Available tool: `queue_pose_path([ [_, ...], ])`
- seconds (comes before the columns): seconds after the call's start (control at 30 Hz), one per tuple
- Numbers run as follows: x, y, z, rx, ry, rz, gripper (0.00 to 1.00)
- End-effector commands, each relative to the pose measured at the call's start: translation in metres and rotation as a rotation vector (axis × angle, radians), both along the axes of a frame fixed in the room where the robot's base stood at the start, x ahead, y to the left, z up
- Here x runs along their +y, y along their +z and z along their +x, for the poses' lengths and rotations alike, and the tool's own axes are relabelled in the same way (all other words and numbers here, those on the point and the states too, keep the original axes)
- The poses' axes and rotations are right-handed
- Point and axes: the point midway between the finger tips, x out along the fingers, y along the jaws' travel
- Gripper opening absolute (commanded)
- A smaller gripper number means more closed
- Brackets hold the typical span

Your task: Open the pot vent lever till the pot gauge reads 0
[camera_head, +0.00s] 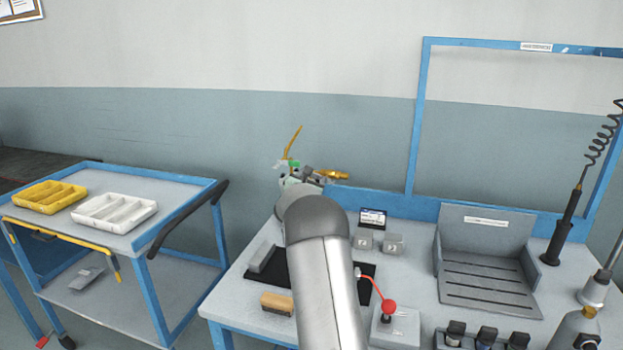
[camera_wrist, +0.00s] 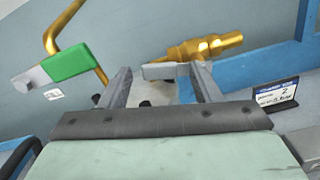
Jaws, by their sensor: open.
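My gripper (camera_wrist: 160,76) is open, with its two grey fingers apart in the wrist view. In the head view it is partly hidden behind my arm. A short grey bar (camera_wrist: 162,71) shows between the fingertips, beside a brass fitting (camera_wrist: 205,47); I cannot tell whether they touch. A green grip with a grey end (camera_wrist: 68,64) lies left of the fingers, by a bent brass pipe (camera_wrist: 60,28). I cannot tell which part is the vent lever.
The bench (camera_head: 235,308) holds a red-knobbed lever box (camera_head: 400,328), a wood-topped block (camera_head: 277,303), two small grey blocks (camera_head: 378,241), a slotted grey stand (camera_head: 487,282) and a black tool (camera_head: 566,228). A cart (camera_head: 150,237) with yellow and white trays stands left.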

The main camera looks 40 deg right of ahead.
Motion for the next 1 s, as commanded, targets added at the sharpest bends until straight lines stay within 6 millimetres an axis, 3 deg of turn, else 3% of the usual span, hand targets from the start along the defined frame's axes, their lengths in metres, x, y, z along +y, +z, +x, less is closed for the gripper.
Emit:
queue_pose_path([
  [0.13, 0.0, 0.0, 0.0, 0.0, 0.0, 0.0, 0.55],
  [0.3, 0.0, 0.0, 0.0, 0.0, 0.0, 0.0, 0.12],
  [0.47, 0.001, -0.003, 0.0, 0.022, 0.001, -0.016, 0.12],
  [0.73, 0.002, -0.012, 0.002, 0.2, 0.001, -0.15, 0.12],
  [1.0, 0.001, -0.012, 0.001, 0.216, 0.0, -0.16, 0.12],
])
